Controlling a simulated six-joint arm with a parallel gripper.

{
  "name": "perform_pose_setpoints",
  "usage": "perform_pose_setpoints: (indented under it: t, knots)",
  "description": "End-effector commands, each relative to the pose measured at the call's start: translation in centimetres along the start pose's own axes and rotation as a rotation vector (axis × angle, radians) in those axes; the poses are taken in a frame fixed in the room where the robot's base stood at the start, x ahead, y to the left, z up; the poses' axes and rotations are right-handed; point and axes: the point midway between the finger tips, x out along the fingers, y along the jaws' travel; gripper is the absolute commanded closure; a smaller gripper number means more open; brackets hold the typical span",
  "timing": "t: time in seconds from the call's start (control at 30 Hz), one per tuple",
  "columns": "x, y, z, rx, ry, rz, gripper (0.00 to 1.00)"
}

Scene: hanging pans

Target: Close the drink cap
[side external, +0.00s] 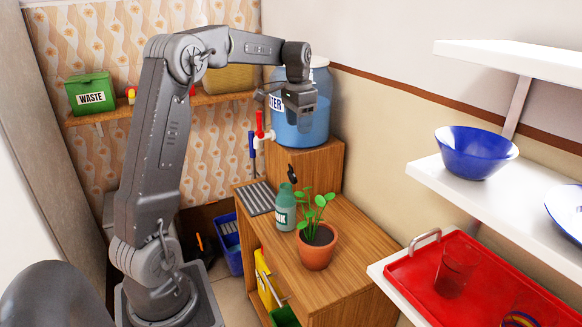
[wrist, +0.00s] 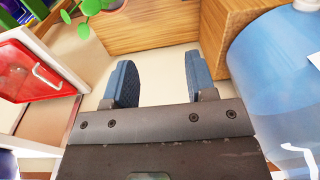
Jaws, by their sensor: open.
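The drink bottle (side external: 285,210) is a teal bottle standing upright on the wooden cabinet, left of a potted plant. Its label is partly hidden by leaves. A small black piece (side external: 292,174), which looks like the cap, shows just above the bottle's neck and appears tilted up; the exact joint is too small to tell. My gripper (side external: 308,117) is high above the bottle, in front of the blue water jug, and touches neither the bottle nor the cap. In the wrist view my gripper (wrist: 161,82) has its two blue-grey fingers apart with nothing between them. The bottle is not visible there.
The water jug (side external: 312,128) stands on a wooden box behind my gripper and is close on the right in the wrist view (wrist: 280,85). The potted plant (side external: 317,250) is close beside the bottle. A red tray (side external: 425,268) and a blue bowl (side external: 475,153) sit on shelves at right.

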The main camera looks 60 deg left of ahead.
Motion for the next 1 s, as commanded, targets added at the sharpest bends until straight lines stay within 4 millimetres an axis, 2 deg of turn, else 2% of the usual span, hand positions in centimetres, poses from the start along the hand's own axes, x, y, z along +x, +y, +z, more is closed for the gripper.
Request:
perform_pose_setpoints:
  t: [0.03, 0.1, 0.23, 0.37, 0.47, 0.8, 1.0]
  knots:
    - [1.0, -1.9, -0.2, -0.005, -0.019, 0.012, 0.49]
    - [1.9, -3.6, -0.3, -0.003, -0.034, 0.022, 0.49]
    - [2.8, -5.2, -0.3, 0.0, -0.048, 0.034, 0.49]
    - [3.6, -5.4, -0.3, 0.002, -0.051, 0.037, 0.49]
    - [5.0, -5.3, -0.2, 0.002, -0.052, 0.038, 0.49]
    - [11.8, -5.0, 0.2, 0.001, -0.052, 0.038, 0.49]
    - [15.0, -4.9, 0.3, 0.001, -0.051, 0.036, 0.49]
